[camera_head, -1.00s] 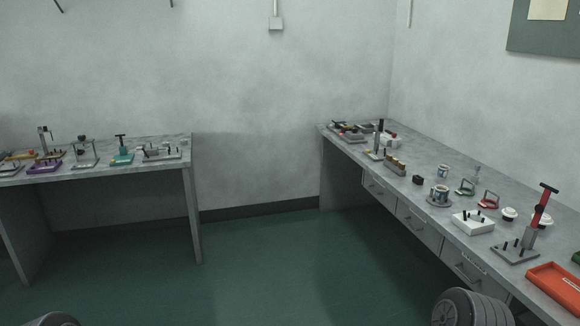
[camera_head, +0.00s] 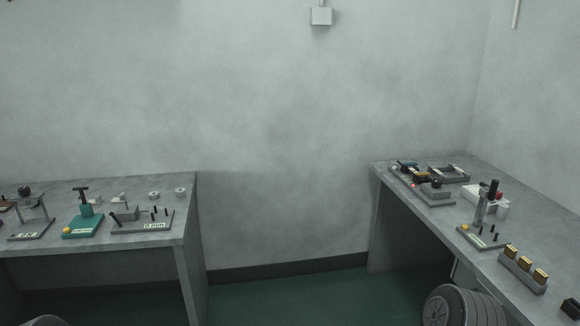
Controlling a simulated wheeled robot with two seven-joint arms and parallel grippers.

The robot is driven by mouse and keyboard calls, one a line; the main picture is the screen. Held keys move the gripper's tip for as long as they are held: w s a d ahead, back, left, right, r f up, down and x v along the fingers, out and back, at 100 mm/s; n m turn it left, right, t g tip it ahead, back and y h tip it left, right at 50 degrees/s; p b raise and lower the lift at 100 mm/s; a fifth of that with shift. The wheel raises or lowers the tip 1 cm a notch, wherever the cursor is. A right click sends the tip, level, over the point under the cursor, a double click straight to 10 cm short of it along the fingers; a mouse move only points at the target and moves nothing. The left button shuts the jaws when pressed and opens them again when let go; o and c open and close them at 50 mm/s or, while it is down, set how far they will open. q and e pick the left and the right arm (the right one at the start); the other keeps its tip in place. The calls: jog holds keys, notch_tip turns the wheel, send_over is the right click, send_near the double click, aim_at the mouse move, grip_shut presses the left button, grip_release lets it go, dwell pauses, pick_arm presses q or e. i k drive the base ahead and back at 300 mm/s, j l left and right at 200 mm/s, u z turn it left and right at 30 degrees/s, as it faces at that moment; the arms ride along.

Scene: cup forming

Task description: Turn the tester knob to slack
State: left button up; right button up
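No part is clearly marked as the tester knob, and I cannot tell which fixture is the tester. On the left bench, a grey stand (camera_head: 30,228) carries a dark rounded top, and a labelled grey fixture (camera_head: 143,222) has small black pegs. A teal press (camera_head: 83,222) with a black T-handle stands between them. On the right bench, a flat grey device (camera_head: 432,194) shows a small red spot at its left. A stand with an upright black handle (camera_head: 494,188) is nearer. Neither gripper is in view.
The left bench (camera_head: 185,228) and right bench (camera_head: 388,182) are separated by open green floor (camera_head: 285,297). A grey holder (camera_head: 522,272) with gold-topped blocks and a black block (camera_head: 571,307) sit on the right bench. Small pale round pieces (camera_head: 153,195) lie at the left bench's back.

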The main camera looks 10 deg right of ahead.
aim_at(436, 183)
jog(key=i+l+z, duration=0.1)
jog(key=i+z, duration=0.15)
jog(key=i, duration=0.25)
jog(key=i+z, duration=0.3)
jog(key=i, duration=0.2)
jog(key=i+j+z, duration=0.1)
jog(key=i+z, duration=0.15)
jog(key=i, duration=0.3)
jog(key=i+j+z, duration=0.25)
jog(key=i, duration=0.25)
jog(key=i+j+z, duration=0.25)
jog(key=i, duration=0.2)
jog(key=i+j+z, duration=0.3)
jog(key=i, duration=0.2)
jog(key=i+j+z, duration=0.3)
jog(key=i, duration=0.2)
